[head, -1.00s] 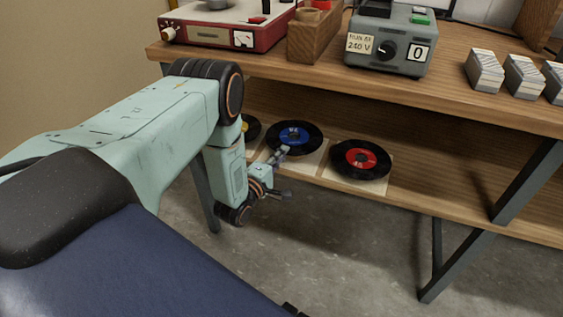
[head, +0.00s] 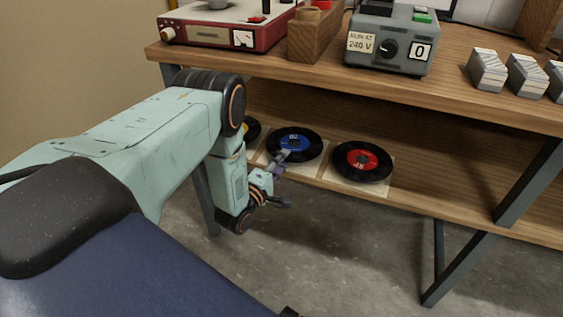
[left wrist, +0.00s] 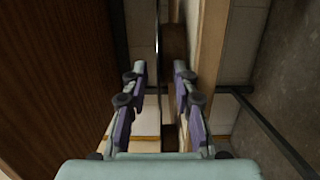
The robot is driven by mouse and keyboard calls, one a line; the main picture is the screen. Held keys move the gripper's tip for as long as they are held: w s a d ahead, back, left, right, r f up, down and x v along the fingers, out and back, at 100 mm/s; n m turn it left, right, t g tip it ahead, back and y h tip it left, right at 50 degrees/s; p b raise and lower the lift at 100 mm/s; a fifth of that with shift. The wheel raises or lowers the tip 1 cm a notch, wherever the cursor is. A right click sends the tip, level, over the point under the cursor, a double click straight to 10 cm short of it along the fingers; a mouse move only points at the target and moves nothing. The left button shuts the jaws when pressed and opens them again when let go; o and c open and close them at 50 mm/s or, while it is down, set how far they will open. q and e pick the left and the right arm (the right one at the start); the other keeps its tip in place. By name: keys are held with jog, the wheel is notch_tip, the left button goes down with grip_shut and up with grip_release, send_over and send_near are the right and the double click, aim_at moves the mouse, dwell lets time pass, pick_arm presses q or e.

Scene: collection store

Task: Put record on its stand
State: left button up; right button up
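Three black records lie flat on pale square sleeves on the lower shelf: one with a blue label (head: 293,141), one with a red label (head: 362,161), and one with a yellow label (head: 252,130) partly hidden behind my left arm. My left gripper (head: 287,179) is at the shelf's front edge, in front of the blue-label record. Its upper finger overlaps that record in the head view; I cannot tell if they touch. In the left wrist view its two fingers (left wrist: 159,70) are apart with nothing clearly held. I cannot make out a record stand. My right gripper is out of view.
The wooden tabletop (head: 455,92) overhangs the lower shelf (head: 430,200). On it are a red machine (head: 205,36), a wooden block (head: 313,42), a grey switch box (head: 388,45) and several white-grey blocks (head: 488,70). Dark metal legs (head: 458,262) stand at right.

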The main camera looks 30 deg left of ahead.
pick_arm(q)
jog(key=shift+r+p, duration=0.35)
jog(key=shift+p, duration=0.1)
jog(key=s+p, duration=0.3)
jog(key=s, duration=0.9)
jog(key=s+d+f+m+g+h, duration=0.2)
jog(key=s+d+f+m+g, duration=0.65)
jog(key=d, duration=0.25)
jog(key=s+d+r+m+g, duration=0.1)
jog(key=s+d+m+g, duration=0.1)
jog(key=s+m+g, duration=0.3)
jog(key=s+d+r+m+g, duration=0.1)
jog(key=s+m+g, duration=0.3)
jog(key=s, duration=0.9)
jog(key=shift+s+d+r+m+g+y, duration=0.3)
jog(key=shift+d+r+m+g, duration=0.05)
jog(key=shift+r+m, duration=0.15)
